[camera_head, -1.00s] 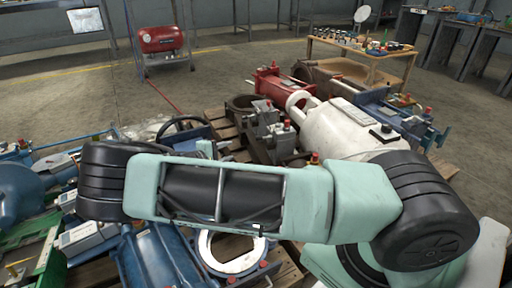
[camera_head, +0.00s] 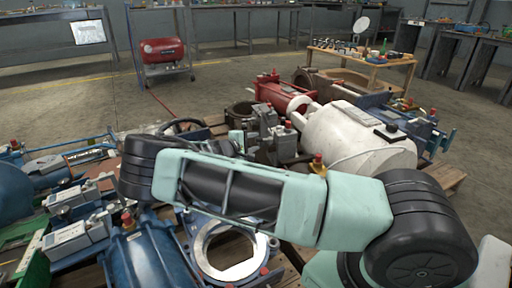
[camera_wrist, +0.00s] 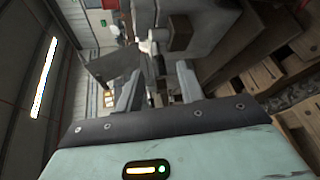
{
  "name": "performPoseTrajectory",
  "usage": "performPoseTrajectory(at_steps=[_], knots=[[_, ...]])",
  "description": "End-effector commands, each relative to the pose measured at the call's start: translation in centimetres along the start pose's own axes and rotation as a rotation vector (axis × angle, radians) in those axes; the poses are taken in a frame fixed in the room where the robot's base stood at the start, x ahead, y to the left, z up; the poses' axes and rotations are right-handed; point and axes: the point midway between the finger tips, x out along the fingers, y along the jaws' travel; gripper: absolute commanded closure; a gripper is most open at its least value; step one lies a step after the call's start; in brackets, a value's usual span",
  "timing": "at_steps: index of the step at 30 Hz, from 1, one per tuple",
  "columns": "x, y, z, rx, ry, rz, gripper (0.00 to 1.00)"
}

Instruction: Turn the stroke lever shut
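In the wrist view my gripper (camera_wrist: 159,72) has its two grey fingers apart, with a gap between them. A thin dark upright part with a pale end (camera_wrist: 149,46) shows just beyond and between the fingertips. It may be the stroke lever, but I cannot tell for sure, nor whether it lies inside the grip. A grey block-shaped housing (camera_wrist: 205,25) stands beyond the fingers. In the head view my arm crosses the foreground and hides most of my gripper. Grey valve-like units with red caps (camera_head: 283,140) stand just behind the arm.
A white tank (camera_head: 350,135) and a red cylinder (camera_head: 285,93) lie on wooden pallets behind my arm. A blue machine with a pale ring flange (camera_head: 262,244) is in front. A black handwheel (camera_head: 183,127) stands at left. Open floor lies toward the red compressor (camera_head: 162,46).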

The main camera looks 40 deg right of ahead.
Motion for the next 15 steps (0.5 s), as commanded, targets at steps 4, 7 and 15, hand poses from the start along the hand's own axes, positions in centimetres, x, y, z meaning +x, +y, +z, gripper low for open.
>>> performPoseTrajectory(at_steps=[4,7,15], knots=[[1.5,-0.1,0.0,0.001,-0.001,0.001,0.62],[1.9,0.0,0.0,0.001,0.0,0.001,0.62],[1.9,0.1,0.0,0.0,0.0,0.001,0.62]])
